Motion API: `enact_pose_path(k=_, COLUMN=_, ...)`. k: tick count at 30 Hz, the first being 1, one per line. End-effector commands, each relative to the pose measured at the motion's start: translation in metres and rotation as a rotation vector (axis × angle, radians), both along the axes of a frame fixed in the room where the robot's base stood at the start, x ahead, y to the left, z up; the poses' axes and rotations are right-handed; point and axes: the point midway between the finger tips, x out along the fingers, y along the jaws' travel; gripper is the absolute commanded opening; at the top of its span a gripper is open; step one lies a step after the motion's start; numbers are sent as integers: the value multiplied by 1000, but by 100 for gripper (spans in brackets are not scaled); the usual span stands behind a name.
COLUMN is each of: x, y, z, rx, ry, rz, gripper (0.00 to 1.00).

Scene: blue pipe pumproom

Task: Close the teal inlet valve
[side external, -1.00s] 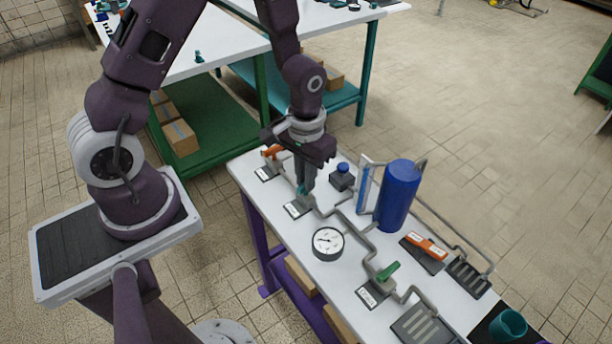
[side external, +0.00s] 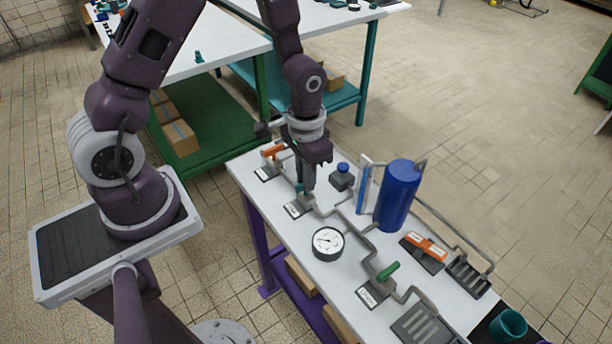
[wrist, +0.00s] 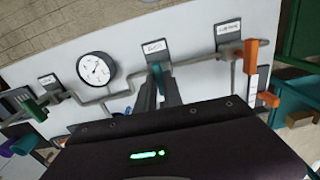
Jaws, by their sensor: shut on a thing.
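The teal inlet valve (wrist: 163,80) has a teal handle on a grey pipe in front of a small labelled plate (wrist: 155,50). In the side view, only a bit of its teal handle (side external: 299,188) shows beside the fingers. My gripper (side external: 307,186) points down at the valve and is shut on the teal handle. In the wrist view the gripper fingers (wrist: 160,92) stand around the handle and hide part of it. The lettering on the plate is too small to read.
An orange-handled valve (side external: 273,150) stands close by at the table's far end. A blue-capped block (side external: 342,176), a pressure gauge (side external: 328,243), a blue tank (side external: 397,195) and a green-handled valve (side external: 388,271) share the white table. Grey pipes run between them.

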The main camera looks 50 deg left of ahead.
Motion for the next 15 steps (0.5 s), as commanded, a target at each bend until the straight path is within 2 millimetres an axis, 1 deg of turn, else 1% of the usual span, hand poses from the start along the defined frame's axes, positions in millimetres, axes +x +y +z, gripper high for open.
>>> enact_pose_path(k=2, x=0, y=0, z=0, rx=0, ry=-1, rz=-3, gripper=0)
enact_pose_path(k=3, x=0, y=0, z=0, rx=0, ry=-1, rz=-3, gripper=15)
enact_pose_path(k=6, x=0, y=0, z=0, rx=0, ry=-1, rz=-2, gripper=33)
enact_pose_path(k=15, x=1, y=0, z=2, rx=0, ry=-2, rz=0, gripper=33)
